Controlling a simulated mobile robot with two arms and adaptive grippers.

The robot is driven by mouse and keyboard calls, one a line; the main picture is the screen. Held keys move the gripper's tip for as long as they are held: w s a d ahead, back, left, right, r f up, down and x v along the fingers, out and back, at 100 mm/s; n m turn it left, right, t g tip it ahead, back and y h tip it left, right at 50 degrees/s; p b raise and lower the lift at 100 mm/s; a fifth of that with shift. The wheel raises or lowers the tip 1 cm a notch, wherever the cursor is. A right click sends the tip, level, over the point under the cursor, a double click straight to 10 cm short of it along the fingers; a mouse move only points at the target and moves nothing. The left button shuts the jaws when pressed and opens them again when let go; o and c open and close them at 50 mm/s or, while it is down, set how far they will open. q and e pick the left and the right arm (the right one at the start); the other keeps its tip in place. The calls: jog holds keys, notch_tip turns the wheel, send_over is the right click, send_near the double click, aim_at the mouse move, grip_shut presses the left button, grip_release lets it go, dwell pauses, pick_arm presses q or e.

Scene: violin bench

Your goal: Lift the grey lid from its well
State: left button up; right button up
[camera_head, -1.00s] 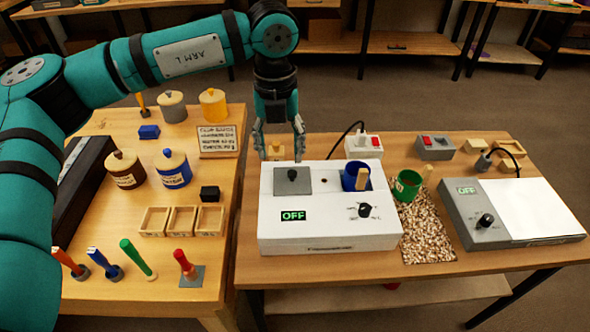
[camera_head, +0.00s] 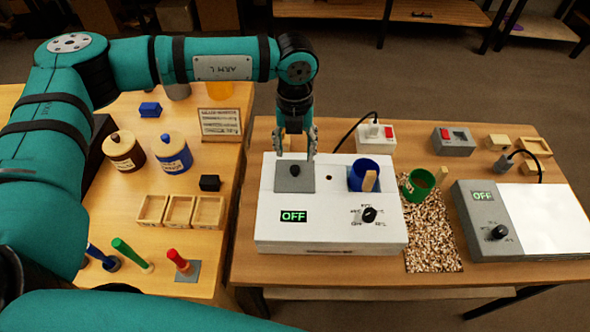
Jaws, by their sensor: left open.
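Whatever is under the lid is hidden. My left gripper (camera_head: 297,156) points down just above and behind the knob, fingers apart on either side of it. It is open and holds nothing, and I cannot tell whether it touches the lid. My right gripper is not in view; only a teal arm part shows along the bottom edge.
A blue pot (camera_head: 364,176) with a wooden piece sits in the box's right well. A grey device with a white plate (camera_head: 543,218) is at the far right. Jars and small trays (camera_head: 180,211) fill the left table.

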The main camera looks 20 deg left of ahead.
aim_at(295, 168)
pick_arm(q)
notch_tip(295, 168, down, 2)
jog(key=shift+w+f, duration=0.15)
jog(key=shift+f, duration=0.05)
jog(key=shift+f+p, duration=0.25)
jog(key=shift+p, duration=0.25)
jog(key=f, duration=0.2)
jog(key=f+p, duration=0.1)
jog(key=shift+w+f+p, duration=0.2)
jog(key=shift+f+p, duration=0.1)
jog(key=shift+f, duration=0.05)
jog(key=shift+a+f, duration=0.1)
jog(key=shift+f, duration=0.4)
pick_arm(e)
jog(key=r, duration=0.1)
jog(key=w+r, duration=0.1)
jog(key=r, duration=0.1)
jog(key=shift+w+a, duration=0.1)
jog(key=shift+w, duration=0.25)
pick_arm(q)
grip_shut()
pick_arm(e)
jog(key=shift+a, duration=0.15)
